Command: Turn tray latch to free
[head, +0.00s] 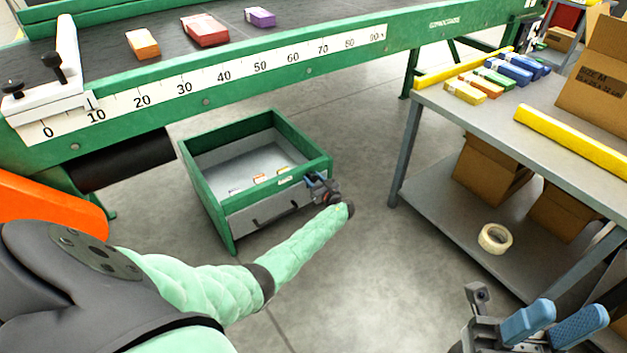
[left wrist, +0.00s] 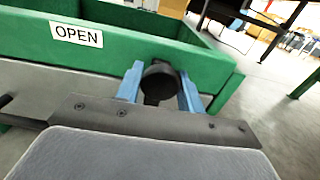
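The green tray (head: 215,205) stands on the floor under the conveyor, with a grey front panel and small cartons inside. Its green front rim (left wrist: 200,65) crosses the left wrist view and carries a white label reading OPEN (left wrist: 76,34). The black tray latch knob (left wrist: 160,78) is at the right end of the front. My left gripper (head: 318,184) reaches it, with one blue finger on each side of the knob, appearing to touch it. The latch's pointer is hidden. My right gripper (head: 577,312) is at the lower right, empty, its blue fingers apart.
The green conveyor (head: 300,75) with a white scale runs above and behind the tray. A grey table (head: 500,130) with cartons, yellow bars and a lower shelf stands to the right. A tape roll (head: 495,238) lies on that shelf. The floor between is clear.

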